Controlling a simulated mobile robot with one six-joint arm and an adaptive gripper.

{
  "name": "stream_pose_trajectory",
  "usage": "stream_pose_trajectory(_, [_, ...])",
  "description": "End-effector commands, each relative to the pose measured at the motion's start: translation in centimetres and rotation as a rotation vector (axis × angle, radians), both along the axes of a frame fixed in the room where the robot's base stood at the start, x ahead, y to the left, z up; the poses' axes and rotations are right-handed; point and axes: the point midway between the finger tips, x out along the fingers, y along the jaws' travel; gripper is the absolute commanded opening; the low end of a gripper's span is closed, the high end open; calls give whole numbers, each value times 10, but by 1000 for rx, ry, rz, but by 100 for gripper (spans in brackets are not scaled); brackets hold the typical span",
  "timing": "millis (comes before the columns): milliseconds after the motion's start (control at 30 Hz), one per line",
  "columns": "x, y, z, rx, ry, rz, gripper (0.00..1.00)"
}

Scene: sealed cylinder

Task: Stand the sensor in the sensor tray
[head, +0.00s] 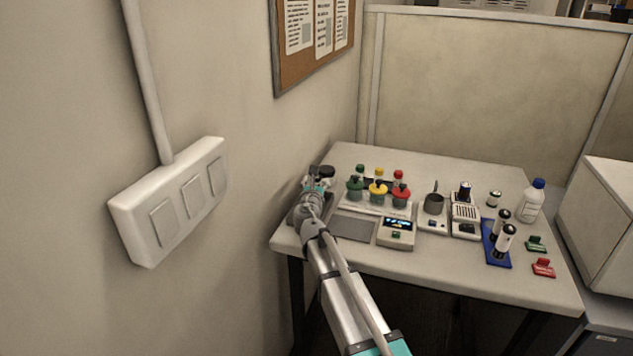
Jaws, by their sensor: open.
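My gripper (318,186) is above the far left corner of the table, close to the wall. It is open, but its fingers are small and partly hidden by my own arm. A blue tray (497,262) lies on the right part of the table and carries two upright white cylinders with black bands (505,240). A smaller dark cylinder (464,190) stands in a grey slotted device, and a short white one with a dark top (494,199) stands behind the tray. I cannot tell which of these is the sensor or whether the blue tray is the sensor tray.
A rack holds several green, yellow and red knobbed pieces (377,190) at mid-table. The table's front right (480,288) is clear.

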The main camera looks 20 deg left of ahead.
Motion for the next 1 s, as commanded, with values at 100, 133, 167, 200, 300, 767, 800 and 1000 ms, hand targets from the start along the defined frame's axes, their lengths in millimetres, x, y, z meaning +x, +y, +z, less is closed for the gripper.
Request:
stream_pose_trajectory(100, [-17,-4,0,0,0,1,77])
stream_pose_trajectory(133, [-21,-5,0,0,0,1,77])
stream_pose_trajectory(167, [-26,-6,0,0,0,1,77])
stream_pose_trajectory(200, [-32,-7,0,0,0,1,77])
stream_pose_trajectory(300, [-49,-11,0,0,0,2,77])
stream_pose_trajectory(767, [-107,-21,0,0,0,0,77])
stream_pose_trajectory(800, [-109,-22,0,0,0,0,77])
stream_pose_trajectory(1000, [-113,-22,0,0,0,0,77])
